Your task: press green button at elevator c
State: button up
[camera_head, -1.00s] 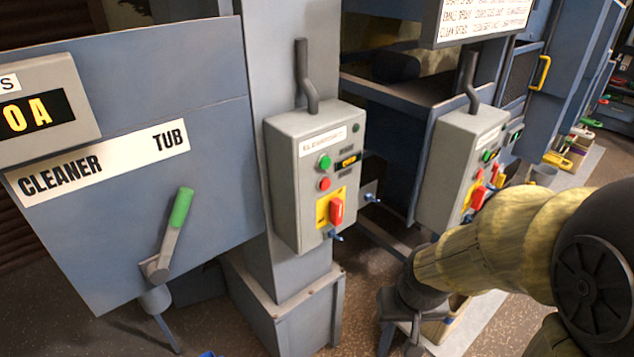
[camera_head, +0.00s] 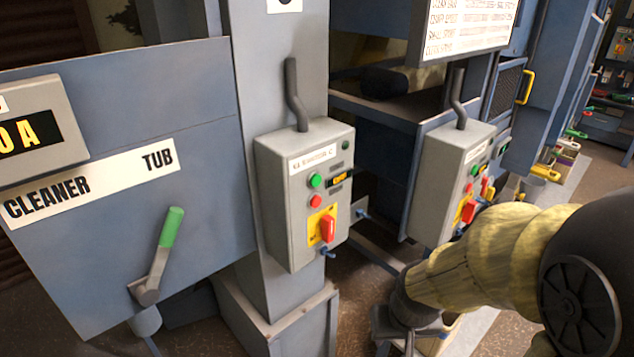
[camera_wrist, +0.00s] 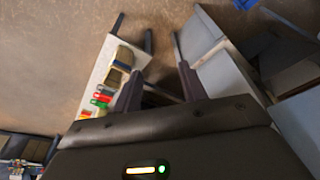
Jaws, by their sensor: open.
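A grey control box (camera_head: 302,240) labelled "ELEVATOR C", as far as the blurred print can be read, is mounted on a grey post at the middle of the head view. Its green button (camera_head: 315,181) sits above a red button (camera_head: 315,201), with a red rotary switch (camera_head: 328,228) on a yellow plate below. My gripper (camera_head: 400,335) is low and to the right of this box, apart from it and pointing down. In the wrist view my gripper (camera_wrist: 158,85) has its two fingers spread, with nothing between them. The green button is not seen there.
A second grey control box (camera_head: 440,185) with similar buttons stands to the right, behind my arm. A cleaner tub panel (camera_head: 200,110) with a green-handled lever (camera_head: 172,228) is at the left. Bare floor (camera_wrist: 50,50) shows below my gripper in the wrist view.

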grip_shut()
dwell(1.5)
